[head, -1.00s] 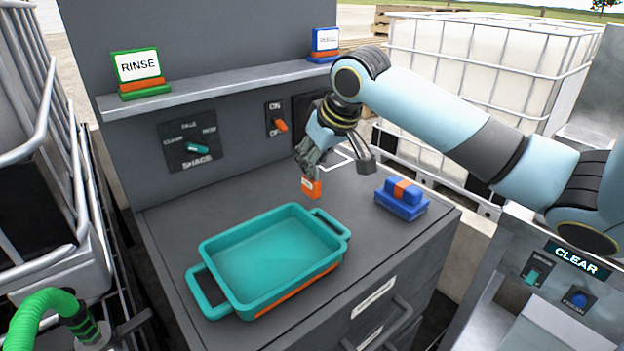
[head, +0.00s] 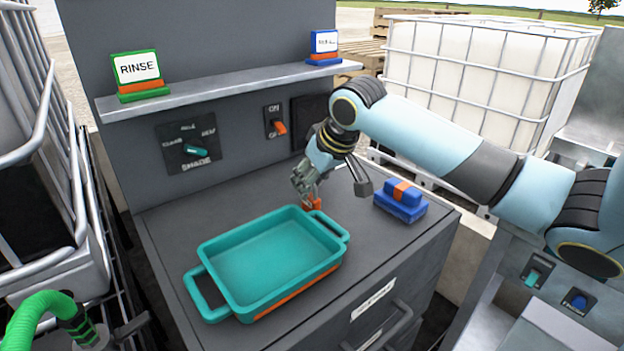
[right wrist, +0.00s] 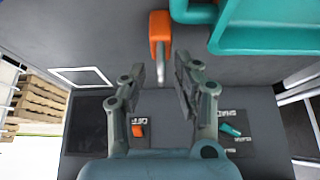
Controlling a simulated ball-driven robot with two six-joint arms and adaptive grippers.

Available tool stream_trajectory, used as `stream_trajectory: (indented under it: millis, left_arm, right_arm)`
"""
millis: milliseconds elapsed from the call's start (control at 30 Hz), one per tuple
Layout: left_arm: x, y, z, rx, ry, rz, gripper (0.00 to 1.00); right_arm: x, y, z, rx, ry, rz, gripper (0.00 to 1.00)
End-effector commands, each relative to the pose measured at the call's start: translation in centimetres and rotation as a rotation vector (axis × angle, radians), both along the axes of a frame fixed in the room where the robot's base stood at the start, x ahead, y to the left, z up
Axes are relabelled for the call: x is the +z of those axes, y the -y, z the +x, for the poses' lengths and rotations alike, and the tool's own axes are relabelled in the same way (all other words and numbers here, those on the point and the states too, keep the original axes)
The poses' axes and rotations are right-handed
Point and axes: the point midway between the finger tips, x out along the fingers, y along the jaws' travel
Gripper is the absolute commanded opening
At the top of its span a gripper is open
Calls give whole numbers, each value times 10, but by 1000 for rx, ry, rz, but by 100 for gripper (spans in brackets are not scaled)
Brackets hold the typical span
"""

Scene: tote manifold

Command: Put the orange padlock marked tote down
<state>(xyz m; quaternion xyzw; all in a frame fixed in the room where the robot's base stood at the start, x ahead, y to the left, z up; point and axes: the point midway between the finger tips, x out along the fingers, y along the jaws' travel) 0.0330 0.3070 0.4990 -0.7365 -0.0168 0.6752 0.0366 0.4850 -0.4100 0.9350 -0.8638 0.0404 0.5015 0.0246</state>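In the right wrist view the two fingers of my right gripper (right wrist: 161,82) stand apart, with a gap on both sides of the shackle. My left gripper is not in view.
A blue block with an orange band (head: 411,206) sits on the counter to the right. A shelf (head: 230,88) holds the RINSE sign (head: 137,66) and a blue-framed sign (head: 324,42). Switches are on the back panel.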

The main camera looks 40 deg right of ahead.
Motion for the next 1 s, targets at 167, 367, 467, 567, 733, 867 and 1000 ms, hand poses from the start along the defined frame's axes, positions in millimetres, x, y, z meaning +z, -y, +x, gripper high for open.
stream_trajectory:
  millis: [167, 367, 467, 567, 733, 867, 1000]
  left_arm:
    - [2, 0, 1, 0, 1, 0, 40]
    - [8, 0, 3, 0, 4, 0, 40]
    - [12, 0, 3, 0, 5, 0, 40]
    - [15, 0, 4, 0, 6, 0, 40]
    - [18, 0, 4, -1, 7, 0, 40]
    - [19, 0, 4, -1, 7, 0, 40]
    - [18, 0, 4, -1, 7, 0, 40]
  right_arm:
    - [12, 0, -5, 2, 1, -2, 31]
    - [51, -1, -27, 5, 1, -7, 31]
    - [71, -3, -38, 5, 0, -8, 31]
    - [88, -3, -48, 4, 0, -7, 31]
    - [103, -4, -57, 1, 0, -3, 31]
    - [107, -5, -59, 1, 0, 0, 31]
    - [106, -6, -59, 0, 0, 0, 31]
